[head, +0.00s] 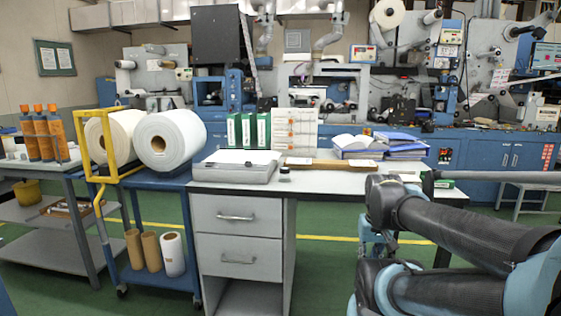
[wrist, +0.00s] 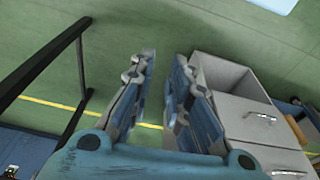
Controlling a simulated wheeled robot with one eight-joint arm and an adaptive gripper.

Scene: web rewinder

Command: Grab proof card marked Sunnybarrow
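No marking reading Sunnybarrow can be made out in either view. A pale upright panel (head: 295,131) with rows of small orange marks stands at the back of the desk (head: 330,181) in the head view; its print is too small to read. My gripper (wrist: 160,75) is open in the wrist view, its two blue-grey fingers apart with only green floor and a yellow line between them. It hangs beside the desk's drawer unit (wrist: 245,105), off the desk top. In the head view my arm largely hides the gripper and covers the desk's right end.
On the desk are a grey flat device (head: 236,168), green-and-white binders (head: 249,130), a small dark round object (head: 284,174) and stacked papers and blue folders (head: 390,147). A blue cart (head: 160,195) with large white rolls (head: 170,140) stands left. The desk's front middle is clear.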

